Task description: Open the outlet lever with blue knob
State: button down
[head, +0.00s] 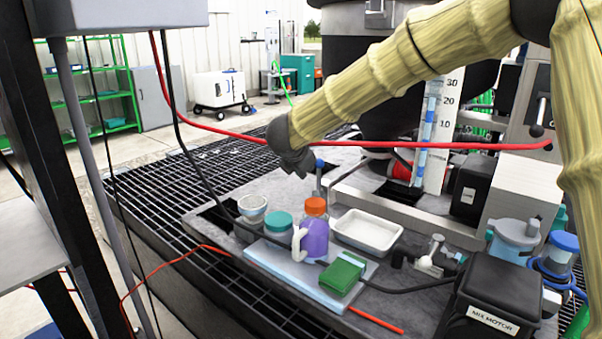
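The outlet lever (319,181) is a short metal rod that stands close to upright behind the orange-capped bottle. Its blue knob (319,163) is at the top end. My gripper (297,165) is a dark shape at the end of my cream-sleeved arm, just left of the knob. I cannot tell whether it touches the knob. Its fingers are small, dark and partly hidden, so I cannot tell if they are open or shut. The lower end of the lever is partly hidden behind the bottle.
An orange-capped purple bottle (315,238), a teal-lidded jar (279,226), a white tray (367,231) and a green sponge-like block (342,273) stand in front of the lever. A black mix motor (497,300) sits front right.

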jog(key=shift+d+r, duration=0.1)
jog(key=shift+d, duration=0.15)
dwell(0.3)
jog(key=shift+s+a, duration=0.1)
